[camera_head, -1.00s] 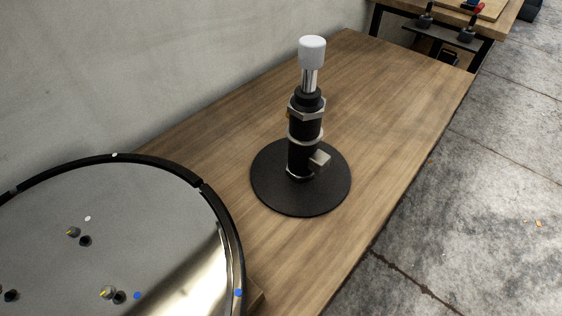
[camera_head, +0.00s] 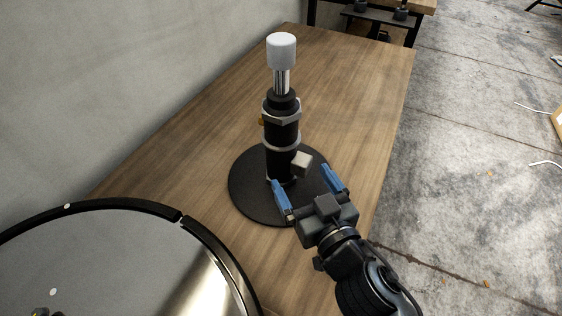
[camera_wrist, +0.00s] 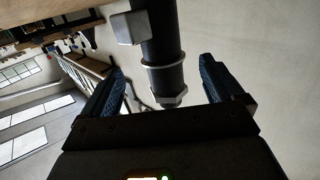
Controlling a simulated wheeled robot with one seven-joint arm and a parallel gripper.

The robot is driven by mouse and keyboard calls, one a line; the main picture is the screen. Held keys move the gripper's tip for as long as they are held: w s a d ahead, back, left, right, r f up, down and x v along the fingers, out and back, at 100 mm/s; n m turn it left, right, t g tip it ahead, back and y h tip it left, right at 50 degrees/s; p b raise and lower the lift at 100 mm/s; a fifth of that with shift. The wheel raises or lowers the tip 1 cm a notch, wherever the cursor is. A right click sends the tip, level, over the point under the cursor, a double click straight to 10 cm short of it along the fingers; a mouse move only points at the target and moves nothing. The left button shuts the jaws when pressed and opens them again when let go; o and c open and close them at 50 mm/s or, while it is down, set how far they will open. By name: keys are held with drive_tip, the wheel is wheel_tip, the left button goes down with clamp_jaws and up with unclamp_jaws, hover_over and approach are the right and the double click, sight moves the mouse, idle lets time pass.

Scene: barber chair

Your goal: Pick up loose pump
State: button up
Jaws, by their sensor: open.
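The pump (camera_head: 282,135) stands upright on a round black mat (camera_head: 248,198) on the wooden table. It has a black body, metal collars, a silver rod and a white cap. A small grey block juts from its lower right side. My gripper (camera_head: 307,182) is open, with blue fingers, in front of the pump's lower part over the mat's near right edge. In the wrist view the pump's black body (camera_wrist: 168,62) shows beyond and between the open fingers of my gripper (camera_wrist: 160,80). No contact shows.
A large round metal-topped piece with a black rim (camera_head: 120,204) fills the lower left. The wooden table (camera_head: 350,75) is bare behind the pump. A grey wall (camera_head: 130,80) runs along the left. Another table (camera_head: 415,8) stands at the back.

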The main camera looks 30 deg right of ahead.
sight(288, 143)
drive_tip(key=shift+m+t+h, duration=0.4)
drive_tip(key=shift+t+h, duration=0.1)
drive_tip(key=shift+h, duration=0.1)
drive_tip(key=w+r, duration=0.1)
drive_tip(key=w, duration=0.3)
drive_tip(key=w+r, duration=0.1)
drive_tip(key=w, duration=0.1)
drive_tip(key=shift+d+r, duration=0.3)
drive_tip(key=shift+r, duration=0.05)
drive_tip(key=w+p, duration=0.1)
drive_tip(key=w, duration=0.1)
drive_tip(key=w+p, duration=0.1)
drive_tip(key=w, duration=0.3)
drive_tip(key=shift+w+d+r+p, duration=0.15)
drive_tip(key=shift+w+d+p, duration=0.15)
drive_tip(key=shift+d+p, duration=0.1)
drive_tip(key=shift+w+d, duration=0.1)
drive_tip(key=shift+w, duration=0.2)
